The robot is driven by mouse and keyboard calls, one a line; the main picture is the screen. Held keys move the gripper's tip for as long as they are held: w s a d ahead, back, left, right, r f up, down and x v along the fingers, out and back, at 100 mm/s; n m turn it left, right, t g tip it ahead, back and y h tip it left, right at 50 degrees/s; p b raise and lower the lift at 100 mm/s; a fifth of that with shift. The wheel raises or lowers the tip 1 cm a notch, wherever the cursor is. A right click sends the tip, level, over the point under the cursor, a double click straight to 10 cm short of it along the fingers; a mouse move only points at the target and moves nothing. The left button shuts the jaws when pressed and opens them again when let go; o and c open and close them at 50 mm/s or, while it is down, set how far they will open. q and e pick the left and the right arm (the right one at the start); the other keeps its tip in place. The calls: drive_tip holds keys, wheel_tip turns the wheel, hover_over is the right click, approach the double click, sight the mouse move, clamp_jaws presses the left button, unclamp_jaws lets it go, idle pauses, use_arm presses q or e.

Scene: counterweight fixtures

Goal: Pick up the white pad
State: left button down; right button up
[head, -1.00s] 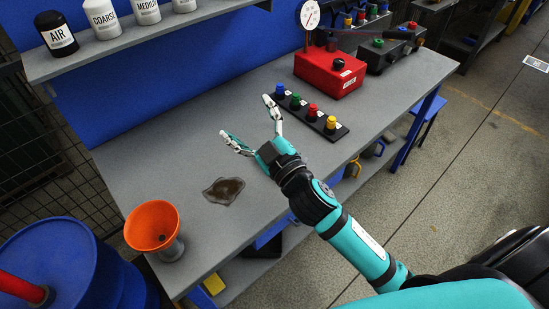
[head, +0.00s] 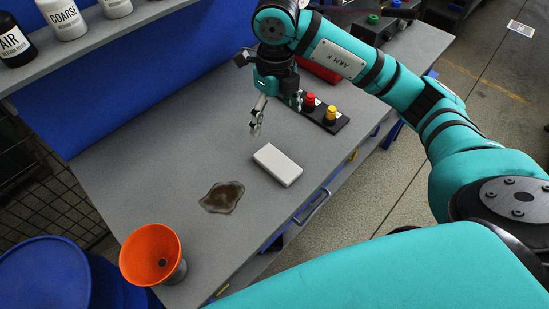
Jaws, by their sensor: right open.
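The white pad (head: 277,165) is a flat, pale rectangular block lying on the grey bench (head: 185,160), close to its front edge. My right gripper (head: 276,118) hangs from the arm above the bench, behind the pad in the head view. Its fingers are apart and empty, and they do not touch the pad. Nothing covers the pad. My left gripper is not in view.
A dark liquid stain (head: 222,197) lies left of the pad. An orange funnel (head: 151,254) stands at the bench's near left corner. A strip with coloured knobs (head: 326,116) and a red box (head: 320,71) sit behind, partly hidden by my arm.

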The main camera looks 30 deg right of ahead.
drive_tip(key=p, duration=0.3)
hover_over(277, 162)
wheel_tip(277, 162, down, 11)
drive_tip(key=shift+w+a+f, duration=0.1)
drive_tip(key=shift+w+f, duration=0.05)
drive_tip(key=shift+f, duration=0.05)
drive_tip(key=shift+f+p, duration=0.35)
drive_tip(key=shift+f, duration=0.15)
drive_tip(key=f, duration=0.2)
drive_tip(key=f+p, duration=0.1)
drive_tip(key=shift+s+f+p, duration=0.2)
drive_tip(key=shift+f+p, duration=0.1)
drive_tip(key=shift+f, duration=0.5)
drive_tip(key=c, duration=1.1)
drive_tip(key=shift+o, duration=0.2)
drive_tip(key=shift+w, duration=0.1)
drive_tip(key=shift+r, duration=0.1)
